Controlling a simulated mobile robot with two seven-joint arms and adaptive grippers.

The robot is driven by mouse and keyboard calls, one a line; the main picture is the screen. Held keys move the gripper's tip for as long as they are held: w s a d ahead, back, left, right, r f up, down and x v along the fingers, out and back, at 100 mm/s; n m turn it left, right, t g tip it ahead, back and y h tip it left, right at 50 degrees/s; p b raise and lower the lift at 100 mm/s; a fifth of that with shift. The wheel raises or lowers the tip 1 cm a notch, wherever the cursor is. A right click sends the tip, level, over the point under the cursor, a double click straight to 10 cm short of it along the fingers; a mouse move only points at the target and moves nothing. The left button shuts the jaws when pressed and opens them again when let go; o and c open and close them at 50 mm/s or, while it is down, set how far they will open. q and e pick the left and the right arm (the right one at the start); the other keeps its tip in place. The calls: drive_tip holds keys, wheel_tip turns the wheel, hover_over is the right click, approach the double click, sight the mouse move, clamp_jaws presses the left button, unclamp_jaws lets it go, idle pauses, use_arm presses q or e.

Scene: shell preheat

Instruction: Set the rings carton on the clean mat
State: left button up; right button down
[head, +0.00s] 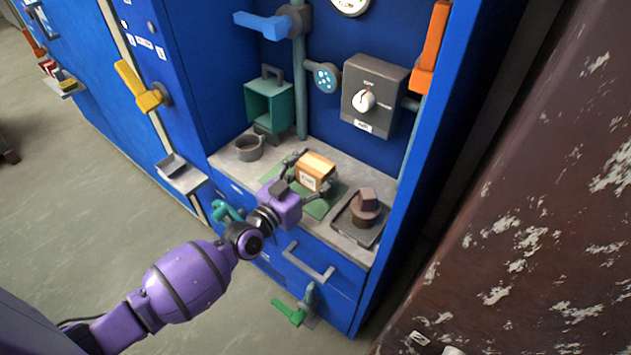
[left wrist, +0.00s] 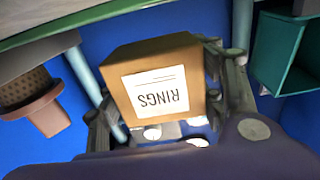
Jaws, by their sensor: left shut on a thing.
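The rings carton (head: 315,171), a small brown box, is between the fingers of my left gripper (head: 307,176) over the worktop. The left wrist view shows the carton (left wrist: 163,82) close up, its white RINGS label upside down in the picture, with gripper fingers (left wrist: 165,95) on both sides. My left gripper is shut on it. The green clean mat (head: 320,207) lies flat on the worktop, partly hidden by the carton and gripper. I cannot tell whether the carton touches the mat. My right gripper is not in view.
A dark round pot (head: 249,147) stands left on the grey worktop (head: 228,160). A brown stepped part on a dark tray (head: 345,228) is to the right. Behind are a teal open box (head: 268,105) and a grey dial box (head: 374,97). Blue cabinet walls enclose the worktop.

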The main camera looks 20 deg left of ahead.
sight(309, 187)
use_arm(q)
wheel_tip(309, 187, down, 3)
drive_tip(key=shift+s+r+b, duration=0.1)
drive_tip(key=shift+r+b, duration=0.05)
drive_tip(key=shift+b, duration=0.15)
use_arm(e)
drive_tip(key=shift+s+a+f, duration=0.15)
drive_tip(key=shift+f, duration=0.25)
use_arm(q)
drive_tip(key=o, duration=0.7)
drive_tip(key=shift+f, duration=0.2)
drive_tip(key=o, duration=0.5)
drive_tip(key=shift+r, duration=0.1)
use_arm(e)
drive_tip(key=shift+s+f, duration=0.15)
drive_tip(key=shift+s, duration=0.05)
use_arm(q)
drive_tip(key=shift+r, duration=0.1)
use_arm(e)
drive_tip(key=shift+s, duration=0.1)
